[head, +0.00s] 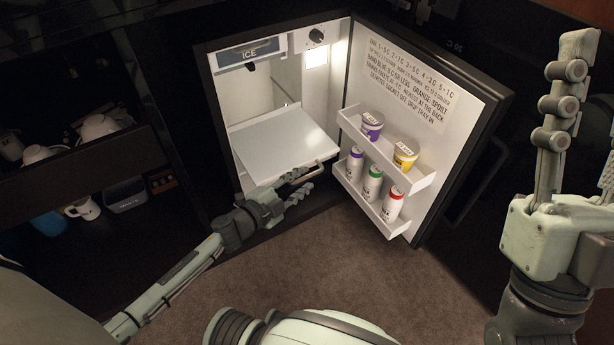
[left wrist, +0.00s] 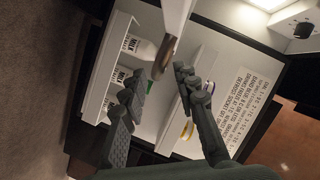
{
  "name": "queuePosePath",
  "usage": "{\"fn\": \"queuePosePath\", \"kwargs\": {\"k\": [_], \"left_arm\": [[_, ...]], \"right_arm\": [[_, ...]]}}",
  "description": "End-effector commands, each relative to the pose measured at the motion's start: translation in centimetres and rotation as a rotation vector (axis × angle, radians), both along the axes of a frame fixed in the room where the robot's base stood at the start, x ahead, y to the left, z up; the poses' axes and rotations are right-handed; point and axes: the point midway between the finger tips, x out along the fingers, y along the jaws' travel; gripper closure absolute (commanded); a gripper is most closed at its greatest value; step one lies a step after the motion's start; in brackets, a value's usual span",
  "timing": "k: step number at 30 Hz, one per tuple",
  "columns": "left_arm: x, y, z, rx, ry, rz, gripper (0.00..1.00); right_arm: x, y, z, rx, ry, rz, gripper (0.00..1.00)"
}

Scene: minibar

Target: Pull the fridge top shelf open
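The fridge's top shelf (head: 285,138) is a white slab that juts forward out of the fridge interior. My right gripper (head: 588,110) is raised at the right edge, empty, fingers apart and partly cut off.
The fridge door (head: 430,85) stands wide open on the right, with bottles and tubs in its racks (head: 385,185). An ice compartment (head: 248,54) is at the top left. Dark shelves with cups (head: 84,209) are at the left. The carpet (head: 330,270) in front is clear.

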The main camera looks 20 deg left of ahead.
Motion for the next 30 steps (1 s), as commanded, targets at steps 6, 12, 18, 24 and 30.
{"fn": "queuePosePath", "kwargs": {"k": [6, 12, 18, 24, 30], "left_arm": [[-4.6, 1.6, 0.9, 0.001, 0.003, 0.000, 0.70], [-7.5, 2.5, 1.6, 0.000, 0.002, 0.000, 0.70], [-8.4, 2.9, 1.9, 0.000, 0.000, 0.001, 0.70], [-8.5, 2.9, 2.0, 0.000, 0.000, 0.001, 0.70], [-8.5, 2.9, 2.0, 0.000, 0.000, 0.001, 0.70]], "right_arm": [[0.0, 0.0, 0.0, 0.000, 0.001, -0.001, 0.60], [0.0, 0.0, 0.0, 0.000, 0.001, -0.001, 0.60], [0.0, 0.0, 0.0, 0.000, 0.001, -0.001, 0.60], [0.0, 0.0, 0.0, 0.000, 0.001, -0.001, 0.60], [0.0, 0.0, 0.0, 0.000, 0.001, -0.001, 0.60]]}}
